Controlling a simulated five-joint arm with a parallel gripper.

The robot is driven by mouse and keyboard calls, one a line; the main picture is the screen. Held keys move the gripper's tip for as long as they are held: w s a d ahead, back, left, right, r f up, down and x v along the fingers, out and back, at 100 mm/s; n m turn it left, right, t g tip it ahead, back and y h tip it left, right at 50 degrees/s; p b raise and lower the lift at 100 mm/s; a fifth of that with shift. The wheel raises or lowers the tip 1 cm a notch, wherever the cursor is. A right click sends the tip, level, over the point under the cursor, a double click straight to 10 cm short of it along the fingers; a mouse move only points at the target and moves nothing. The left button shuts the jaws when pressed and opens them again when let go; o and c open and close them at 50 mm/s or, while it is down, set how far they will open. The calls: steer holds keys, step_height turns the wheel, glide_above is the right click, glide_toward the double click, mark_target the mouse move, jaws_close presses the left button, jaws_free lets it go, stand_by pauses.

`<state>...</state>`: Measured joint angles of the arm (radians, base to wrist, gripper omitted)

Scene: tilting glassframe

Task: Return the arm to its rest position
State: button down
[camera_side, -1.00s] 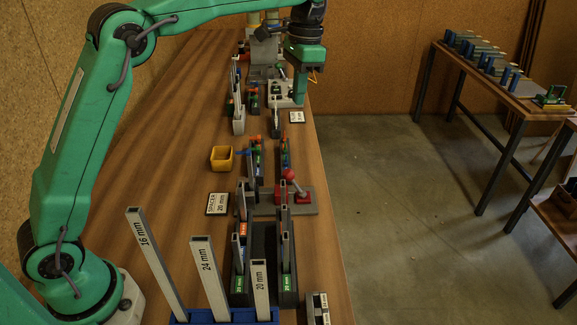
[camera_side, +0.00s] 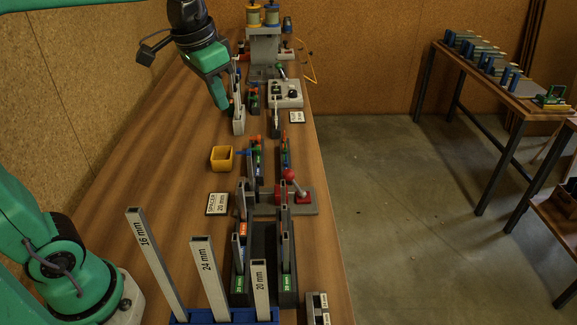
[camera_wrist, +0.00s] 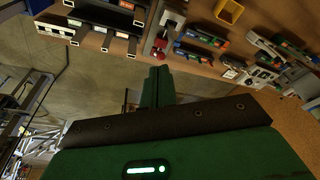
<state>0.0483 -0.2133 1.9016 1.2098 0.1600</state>
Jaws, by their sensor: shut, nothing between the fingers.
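My green gripper (camera_side: 222,103) hangs from the dark wrist in the upper left of the side view, tilted with its tip pointing down and to the right. It is shut and empty, above the far left part of the wooden bench (camera_side: 185,130). Its tip appears just left of a grey upright holder (camera_side: 239,118); I cannot tell whether they touch. In the wrist view the closed green fingers (camera_wrist: 158,82) point up the picture, with the bench fixtures beyond them.
A yellow bin (camera_side: 222,158) and a spacer label (camera_side: 217,204) lie on the bench. Tall marked bars stand in a blue rack (camera_side: 235,316) in front. A red-knobbed clamp (camera_side: 290,190) is mid-bench. A side table (camera_side: 500,85) stands right, across open floor.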

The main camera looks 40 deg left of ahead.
steer(key=s+a+f+n+t, duration=0.1)
steer(key=s+f+n+t, duration=0.1)
steer(key=s+f, duration=0.5)
steer(key=s, duration=0.5)
steer(key=shift+a+f+t, duration=0.15)
steer(key=shift+a+t, duration=0.2)
steer(key=shift+t, duration=0.05)
